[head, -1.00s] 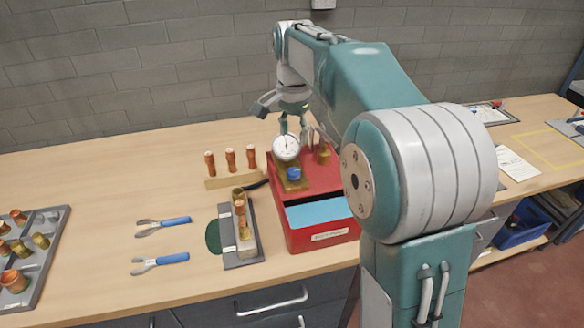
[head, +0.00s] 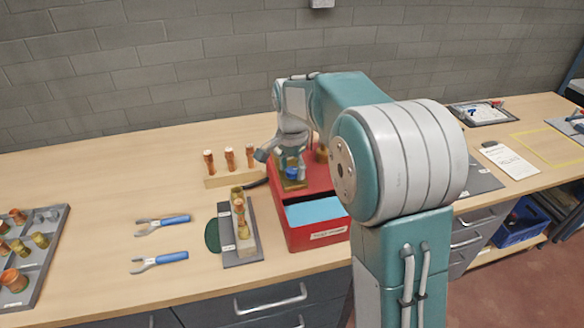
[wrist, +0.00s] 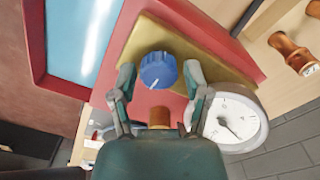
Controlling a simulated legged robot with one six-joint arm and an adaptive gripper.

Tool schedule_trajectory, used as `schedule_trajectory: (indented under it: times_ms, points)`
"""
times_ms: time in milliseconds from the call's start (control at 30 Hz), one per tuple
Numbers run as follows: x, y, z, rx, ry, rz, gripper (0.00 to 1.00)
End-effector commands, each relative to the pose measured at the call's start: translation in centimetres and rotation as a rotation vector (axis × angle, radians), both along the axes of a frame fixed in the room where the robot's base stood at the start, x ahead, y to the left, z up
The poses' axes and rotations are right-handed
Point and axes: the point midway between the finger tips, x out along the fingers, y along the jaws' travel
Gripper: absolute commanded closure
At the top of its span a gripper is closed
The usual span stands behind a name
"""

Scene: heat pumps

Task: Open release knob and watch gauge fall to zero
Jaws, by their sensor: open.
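The blue release knob (wrist: 158,70) has a white pointer line and sits on a brass-coloured block (wrist: 147,38) on the red case. My gripper (wrist: 160,76) is open, with one finger on each side of the knob; I cannot tell whether either touches it. The white round gauge (wrist: 236,118) is right of the fingers in the wrist view, partly covered by one. Its dark needle points toward the picture's lower right; its numbers are too small to read. In the head view my gripper (head: 291,160) is over the knob (head: 293,173) and mostly hides the gauge.
A grey wall (head: 120,80) stands behind. The bench is clear at left back.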

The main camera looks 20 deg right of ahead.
Motion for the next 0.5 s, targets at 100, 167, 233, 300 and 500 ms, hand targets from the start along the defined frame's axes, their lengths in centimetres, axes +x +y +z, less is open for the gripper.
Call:
schedule_trajectory:
  times_ms: [100, 167, 233, 300, 500]
  points:
    - [0.00, 0.00, 0.01, 0.000, 0.000, 0.000, 0.38]
    - [0.00, 0.00, 0.02, 0.000, 0.000, 0.000, 0.51]
    - [0.00, 0.00, 0.02, 0.000, 0.000, 0.000, 0.83]
    - [0.04, 0.01, 0.01, 0.000, 0.000, 0.000, 1.00]
    - [0.08, 0.03, -0.01, 0.001, -0.001, 0.004, 1.00]
